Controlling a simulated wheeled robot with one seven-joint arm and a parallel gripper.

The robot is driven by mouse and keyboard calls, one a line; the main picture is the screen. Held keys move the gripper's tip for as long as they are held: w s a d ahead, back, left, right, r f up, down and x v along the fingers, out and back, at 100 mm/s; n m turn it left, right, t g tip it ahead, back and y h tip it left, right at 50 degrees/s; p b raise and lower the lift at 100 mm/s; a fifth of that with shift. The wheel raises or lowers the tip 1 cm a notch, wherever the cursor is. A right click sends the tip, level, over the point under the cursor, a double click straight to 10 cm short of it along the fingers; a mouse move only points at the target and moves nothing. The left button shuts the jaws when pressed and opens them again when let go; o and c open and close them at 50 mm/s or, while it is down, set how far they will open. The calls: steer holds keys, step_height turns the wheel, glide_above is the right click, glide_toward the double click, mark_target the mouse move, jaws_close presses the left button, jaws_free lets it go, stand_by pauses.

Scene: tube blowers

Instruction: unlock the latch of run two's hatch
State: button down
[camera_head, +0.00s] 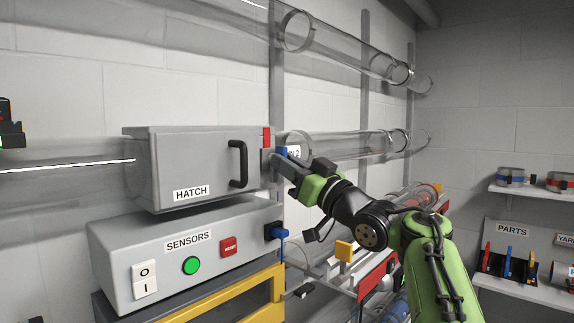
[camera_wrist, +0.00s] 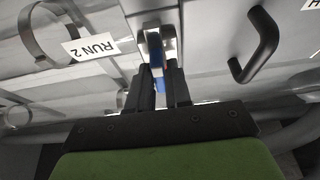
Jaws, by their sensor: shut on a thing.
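The grey hatch box (camera_head: 165,160) is on the wall at left, labelled HATCH, with a black handle (camera_head: 238,163) that also shows in the wrist view (camera_wrist: 262,45). The latch is at the box's right edge, with a grey metal plate (camera_wrist: 148,38) and a blue lever (camera_wrist: 157,68). In the head view a red tab (camera_head: 267,137) and a bit of blue (camera_head: 282,151) show there. My gripper (camera_head: 278,160) reaches in from the right. In the wrist view its two dark fingers (camera_wrist: 161,80) are shut on the blue lever. The fingers hide part of the latch.
The RUN 2 label (camera_wrist: 88,46) is on the clear tube beside the latch. Below the hatch is the SENSORS box (camera_head: 190,265) with a blue plug (camera_head: 277,232) at its side. A PARTS rack (camera_head: 513,230) stands at right.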

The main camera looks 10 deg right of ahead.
steer(key=shift+r, duration=0.15)
steer(key=c, duration=1.1)
jaws_free()
steer(key=shift+c, duration=0.2)
steer(key=b+v, duration=0.5)
steer(key=v, duration=1)
steer(key=shift+s+d+f+b, duration=0.2)
steer(key=shift+s+f+b, duration=0.05)
steer(key=shift+b, duration=0.1)
